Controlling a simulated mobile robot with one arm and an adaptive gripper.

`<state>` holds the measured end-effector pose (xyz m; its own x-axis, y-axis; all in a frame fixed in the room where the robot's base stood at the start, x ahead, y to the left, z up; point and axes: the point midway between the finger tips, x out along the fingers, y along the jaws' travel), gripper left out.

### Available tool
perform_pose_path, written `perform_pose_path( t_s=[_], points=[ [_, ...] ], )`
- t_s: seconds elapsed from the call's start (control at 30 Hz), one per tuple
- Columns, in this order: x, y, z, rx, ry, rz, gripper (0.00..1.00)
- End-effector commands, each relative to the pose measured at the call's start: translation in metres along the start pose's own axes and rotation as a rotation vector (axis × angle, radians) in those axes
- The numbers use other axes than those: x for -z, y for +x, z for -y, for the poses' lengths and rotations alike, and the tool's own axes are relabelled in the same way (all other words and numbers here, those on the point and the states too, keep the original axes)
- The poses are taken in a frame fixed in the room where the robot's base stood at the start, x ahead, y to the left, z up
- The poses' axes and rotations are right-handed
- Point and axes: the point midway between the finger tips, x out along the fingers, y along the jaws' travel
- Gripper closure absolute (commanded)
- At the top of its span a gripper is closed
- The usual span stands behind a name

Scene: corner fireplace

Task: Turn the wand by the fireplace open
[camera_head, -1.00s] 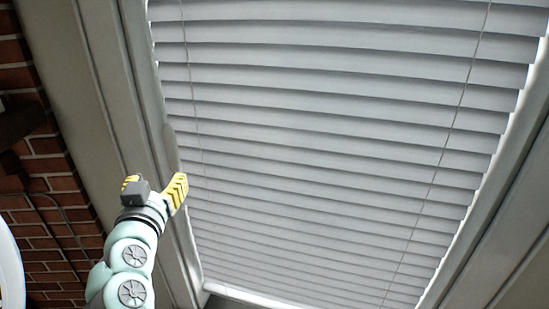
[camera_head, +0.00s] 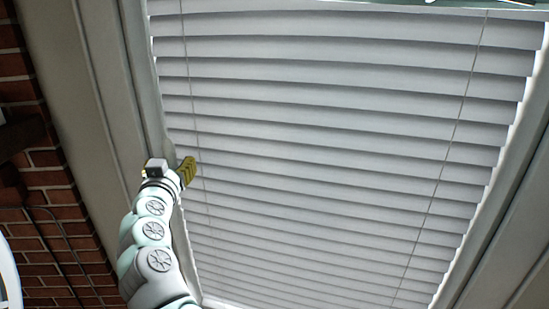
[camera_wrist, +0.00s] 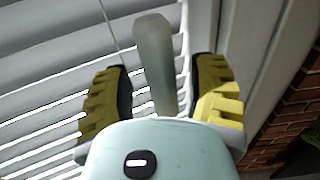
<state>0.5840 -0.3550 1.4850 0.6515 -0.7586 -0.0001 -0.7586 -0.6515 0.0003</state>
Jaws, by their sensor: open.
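The wand (camera_wrist: 155,60) is a pale grey, rounded rod in the wrist view. In the head view my gripper (camera_head: 180,168) is at the left edge of the blind, and the wand is hard to make out there. The white blind (camera_head: 320,130) hangs with its slats tilted nearly flat together, with thin bright lines at the slat ends.
The blind's window frame (camera_head: 130,100) runs close along the left of my gripper. A red brick wall (camera_head: 45,180) lies beyond it. Thin cords (camera_head: 450,130) run down the blind. The space in front of the blind on the right looks free.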

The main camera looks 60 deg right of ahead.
Motion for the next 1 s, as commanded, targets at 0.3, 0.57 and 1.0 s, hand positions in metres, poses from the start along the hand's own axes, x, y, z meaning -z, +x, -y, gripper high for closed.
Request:
perform_pose_path(
  t_s=[0.3, 0.57, 1.0],
  points=[
    [0.0001, 0.0061, 0.0014, 0.003, 0.001, 0.0, 0.43],
    [0.0001, 0.006, 0.0011, 0.003, 0.001, 0.0, 0.5],
    [0.0, 0.0059, 0.0006, 0.002, 0.001, 0.0, 0.96]
  ],
)
